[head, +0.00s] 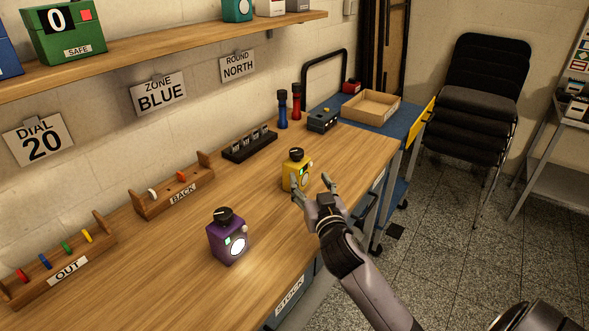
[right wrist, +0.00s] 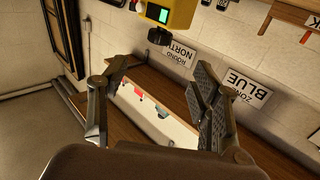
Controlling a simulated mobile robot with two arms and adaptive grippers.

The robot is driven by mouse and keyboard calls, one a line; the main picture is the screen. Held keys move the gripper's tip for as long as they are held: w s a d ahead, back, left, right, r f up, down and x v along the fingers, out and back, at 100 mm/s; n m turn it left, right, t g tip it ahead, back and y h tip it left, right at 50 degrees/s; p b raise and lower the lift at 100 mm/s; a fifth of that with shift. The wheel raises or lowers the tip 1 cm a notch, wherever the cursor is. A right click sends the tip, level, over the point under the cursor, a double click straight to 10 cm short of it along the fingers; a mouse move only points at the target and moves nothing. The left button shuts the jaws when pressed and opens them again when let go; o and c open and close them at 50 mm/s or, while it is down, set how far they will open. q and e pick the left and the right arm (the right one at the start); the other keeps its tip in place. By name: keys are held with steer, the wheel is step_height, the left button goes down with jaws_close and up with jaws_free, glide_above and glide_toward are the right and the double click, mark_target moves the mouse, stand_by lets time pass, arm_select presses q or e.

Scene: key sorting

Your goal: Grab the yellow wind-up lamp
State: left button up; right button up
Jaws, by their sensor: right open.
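The yellow wind-up lamp (head: 297,172) stands upright on the wooden bench, with a black knob on top and a round light on its face. My right gripper (head: 312,190) is open and empty just in front and to the right of the lamp, close to it. I cannot tell whether a finger touches it. In the right wrist view, which is upside down, the lamp (right wrist: 178,12) shows at the top edge, partly cut off, beyond the open fingers (right wrist: 157,80). My left gripper is not in view.
A purple lamp (head: 228,240) stands nearer on the bench. Behind are a black rack (head: 249,144), blue (head: 283,112) and red (head: 297,104) torches, and key racks marked BACK (head: 182,195) and OUT (head: 69,268). A cardboard tray (head: 371,106) sits at the far end. The bench between the lamps is clear.

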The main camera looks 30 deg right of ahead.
glide_toward(298, 157)
steer(key=x, duration=0.6)
steer(key=shift+w+d, duration=0.15)
steer(key=shift+w, duration=0.05)
steer(key=x, duration=0.4)
steer(key=shift+w, duration=0.3)
steer(key=shift+w+d, duration=0.25)
steer(key=shift+w, duration=0.25)
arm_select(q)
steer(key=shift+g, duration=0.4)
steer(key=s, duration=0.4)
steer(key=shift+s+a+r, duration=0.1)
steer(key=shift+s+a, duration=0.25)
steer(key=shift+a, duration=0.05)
arm_select(e)
steer(key=shift+c, duration=0.2)
steer(key=c, duration=0.5)
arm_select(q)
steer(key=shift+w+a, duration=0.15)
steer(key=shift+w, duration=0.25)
arm_select(e)
jaws_close()
